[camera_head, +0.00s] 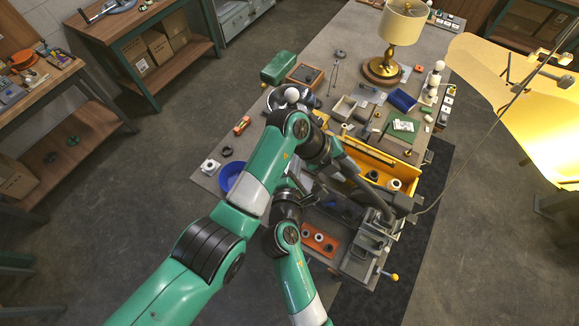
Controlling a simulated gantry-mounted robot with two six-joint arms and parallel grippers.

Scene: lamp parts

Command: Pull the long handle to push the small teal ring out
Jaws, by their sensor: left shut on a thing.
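A grey press-like fixture (372,240) stands at the table's near right corner. A long grey bar, which looks like the long handle (365,187), slopes from it up and left. My left gripper (338,158) is at the bar's upper end and is shut on it; the fingers are small and partly hidden by my wrist. My right arm comes up from the bottom, and its gripper (298,183) is mostly hidden among dark links, so its opening cannot be told. I cannot make out the small teal ring.
A yellow bin (375,160) lies just behind the fixture. A short rod with a yellow knob (394,277) sticks out at its near side. An orange tray (319,240) is left of it, and a blue bowl (230,177) sits at the left edge. A lamp (401,25) stands farther back.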

